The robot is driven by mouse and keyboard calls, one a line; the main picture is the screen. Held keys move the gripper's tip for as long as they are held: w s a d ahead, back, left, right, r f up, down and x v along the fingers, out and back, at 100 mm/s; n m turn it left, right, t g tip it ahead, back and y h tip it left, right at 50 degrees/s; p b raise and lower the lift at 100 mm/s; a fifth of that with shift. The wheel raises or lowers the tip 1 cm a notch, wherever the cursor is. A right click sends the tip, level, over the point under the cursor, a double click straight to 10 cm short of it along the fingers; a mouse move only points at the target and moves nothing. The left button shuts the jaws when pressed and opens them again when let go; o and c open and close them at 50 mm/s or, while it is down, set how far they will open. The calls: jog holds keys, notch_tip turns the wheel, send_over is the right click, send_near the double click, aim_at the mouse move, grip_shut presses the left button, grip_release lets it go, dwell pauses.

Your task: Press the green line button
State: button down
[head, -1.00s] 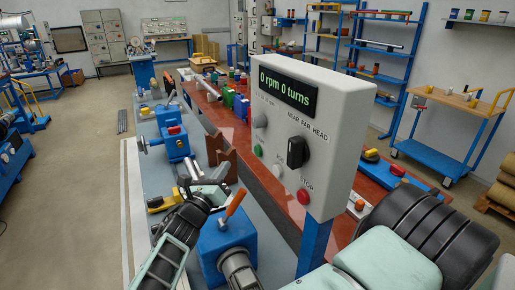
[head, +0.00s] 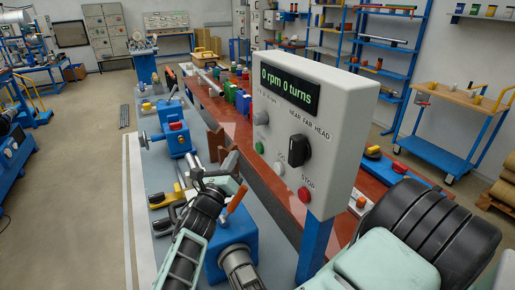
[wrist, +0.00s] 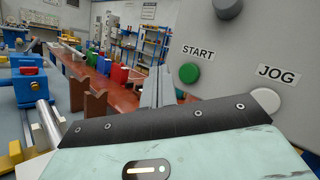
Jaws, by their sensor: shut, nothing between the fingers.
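The green START button (head: 259,148) is on the left side of the grey control panel (head: 344,135), left of the black selector knob. My gripper (wrist: 158,88) is shut and empty. Its grey fingers show in the wrist view just left of and below the green button, and a gap to it seems to remain.
The white JOG button (wrist: 265,101) is right of and below START, and the red STOP button (head: 304,194) is further right. The display reads 0 rpm 0 turns. A blue machine block with an orange-handled lever (head: 236,200) stands close to my arm.

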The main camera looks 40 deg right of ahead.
aim_at(256, 145)
jog(key=shift+s+d+p, duration=0.25)
jog(key=shift+d+p, duration=0.1)
jog(key=shift+d, duration=0.7)
jog(key=shift+s+d+p, duration=0.2)
jog(key=shift+d+p, duration=0.1)
jog(key=shift+d, duration=0.75)
jog(key=shift+d, duration=0.15)
dwell(0.3)
jog(key=shift+s+d+p, duration=0.1)
jog(key=shift+d+p, duration=0.2)
jog(key=shift+p, duration=0.05)
jog(key=shift+s+d, duration=0.1)
jog(key=shift+d, duration=0.3)
dwell(0.9)
jog(key=shift+a, duration=0.1)
jog(key=shift+w+a, duration=0.2)
jog(key=shift+a, duration=0.5)
jog(key=shift+a, duration=0.1)
jog(key=a, duration=0.2)
jog(key=w+a, duration=0.1)
jog(key=a, duration=0.1)
jog(key=shift+a+b, duration=0.3)
jog(key=shift+a, duration=0.1)
